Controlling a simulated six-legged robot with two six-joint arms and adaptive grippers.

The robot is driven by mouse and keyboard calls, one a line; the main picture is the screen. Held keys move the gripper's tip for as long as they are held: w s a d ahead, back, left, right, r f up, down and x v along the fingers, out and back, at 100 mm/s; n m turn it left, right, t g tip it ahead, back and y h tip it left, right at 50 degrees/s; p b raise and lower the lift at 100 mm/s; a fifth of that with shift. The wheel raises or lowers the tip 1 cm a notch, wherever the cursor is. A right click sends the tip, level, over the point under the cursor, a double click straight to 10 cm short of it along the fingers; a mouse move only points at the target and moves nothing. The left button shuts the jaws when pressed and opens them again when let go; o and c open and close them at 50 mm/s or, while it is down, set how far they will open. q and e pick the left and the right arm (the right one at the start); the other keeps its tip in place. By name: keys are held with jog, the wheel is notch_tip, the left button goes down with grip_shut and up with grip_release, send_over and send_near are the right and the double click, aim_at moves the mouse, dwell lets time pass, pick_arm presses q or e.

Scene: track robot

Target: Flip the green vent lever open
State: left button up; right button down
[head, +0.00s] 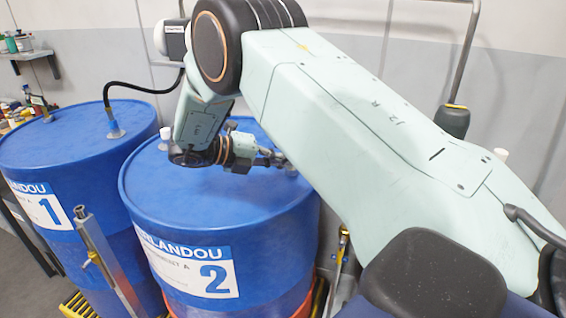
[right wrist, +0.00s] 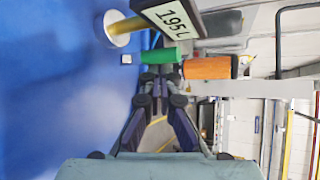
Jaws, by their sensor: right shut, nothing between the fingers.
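The green vent lever (right wrist: 162,57) shows in the right wrist view as a short green cylinder just beyond my fingertips. My right gripper (right wrist: 158,88) is shut and empty, its tips close to the green lever; I cannot tell whether they touch it. In the head view my right gripper (head: 284,162) is low over the top of blue drum 2 (head: 185,195), near its right rim. The lever cannot be made out in the head view, where my arm covers that area. My left gripper is not in view.
An orange handle (right wrist: 207,68) sits right beside the green lever. A sign reading 195 L (right wrist: 172,18) and a yellow stem with a white disc (right wrist: 118,28) are close by. Blue drum 1 (head: 60,150), with a black hose (head: 140,91), stands left of drum 2.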

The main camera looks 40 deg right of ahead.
jog(key=shift+r, duration=0.55)
